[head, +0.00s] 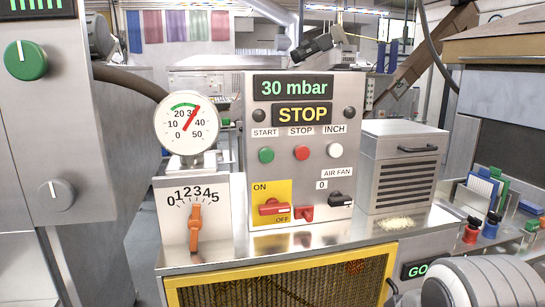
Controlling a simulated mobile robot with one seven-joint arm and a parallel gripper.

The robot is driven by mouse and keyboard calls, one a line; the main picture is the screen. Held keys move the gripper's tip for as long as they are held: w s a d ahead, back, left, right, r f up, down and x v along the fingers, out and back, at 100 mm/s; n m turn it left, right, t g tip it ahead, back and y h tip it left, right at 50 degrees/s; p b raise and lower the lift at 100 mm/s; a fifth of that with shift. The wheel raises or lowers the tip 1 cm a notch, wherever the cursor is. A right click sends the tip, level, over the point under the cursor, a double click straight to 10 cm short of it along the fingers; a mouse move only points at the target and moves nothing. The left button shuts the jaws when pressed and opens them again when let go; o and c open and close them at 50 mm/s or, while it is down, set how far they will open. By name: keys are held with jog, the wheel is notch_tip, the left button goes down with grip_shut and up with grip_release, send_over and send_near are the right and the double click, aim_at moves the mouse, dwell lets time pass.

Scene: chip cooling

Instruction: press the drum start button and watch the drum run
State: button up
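The control panel (240,160) stands upright in the middle of the head view. Its green START button (266,155) is at the left of a row, with a red STOP button (302,152) and a white INCH button (335,150) to the right. Nothing touches or covers them. The upper display (293,87) reads "30 mbar" and the lower display (302,115) reads "STOP". Below the panel is a yellow-framed mesh guard (280,285); I cannot make out a drum behind it. My gripper is not in view.
A dial gauge (186,124) and an orange lever (195,228) are left of the panel. A red ON/OFF handle (273,207) and AIR FAN switch (340,199) sit below the buttons.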

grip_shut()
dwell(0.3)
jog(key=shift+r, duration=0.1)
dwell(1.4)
